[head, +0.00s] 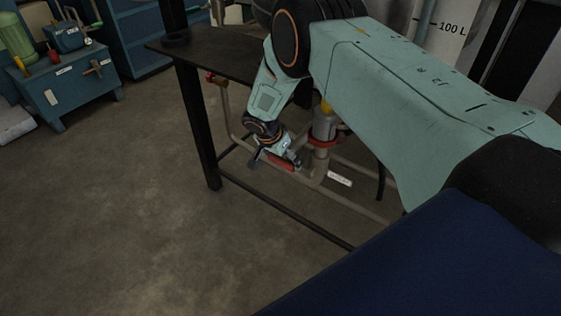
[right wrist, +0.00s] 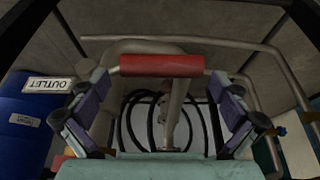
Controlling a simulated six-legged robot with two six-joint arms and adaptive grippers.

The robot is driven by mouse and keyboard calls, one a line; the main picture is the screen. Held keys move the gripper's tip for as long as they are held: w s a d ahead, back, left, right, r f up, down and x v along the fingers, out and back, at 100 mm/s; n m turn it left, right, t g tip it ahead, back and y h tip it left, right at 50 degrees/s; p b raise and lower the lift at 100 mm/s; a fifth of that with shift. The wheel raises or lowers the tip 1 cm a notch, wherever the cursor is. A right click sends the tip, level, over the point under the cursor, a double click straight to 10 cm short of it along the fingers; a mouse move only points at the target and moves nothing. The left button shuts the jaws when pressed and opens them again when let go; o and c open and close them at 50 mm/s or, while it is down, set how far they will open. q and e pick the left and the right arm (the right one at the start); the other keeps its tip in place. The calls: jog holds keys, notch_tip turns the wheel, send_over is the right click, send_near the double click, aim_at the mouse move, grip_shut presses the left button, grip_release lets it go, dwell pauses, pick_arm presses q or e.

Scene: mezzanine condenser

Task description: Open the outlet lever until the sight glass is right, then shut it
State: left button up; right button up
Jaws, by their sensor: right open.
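The outlet lever's red grip (right wrist: 161,65) lies across the upper middle of the right wrist view, on a grey bent pipe-like arm. It also shows in the head view as a small red bar (head: 282,162) low under the dark bench. My right gripper (head: 275,158) is beside it, fingers spread. In the right wrist view the open fingers (right wrist: 160,90) stand left and right of the grip's line, with nothing held. An upside-down OUTLET sign (right wrist: 48,84) is at left. A pale upright panel marked 100 L (head: 450,27) shows at top right; no liquid level can be made out. My left gripper is not in view.
The dark bench (head: 217,61) has a black leg (head: 197,125) and a low rail (head: 285,213) near my right arm. Pipes with a red flange (head: 324,142) and a white tag (head: 340,179) stand underneath. The floor at left is clear up to blue cabinets (head: 72,87).

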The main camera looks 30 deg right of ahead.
jog(key=shift+w+f, duration=0.1)
jog(key=shift+f, duration=0.25)
jog(key=shift+c, duration=0.3)
jog(key=c, duration=1.5)
jog(key=shift+o, duration=0.2)
jog(key=shift+f, duration=0.1)
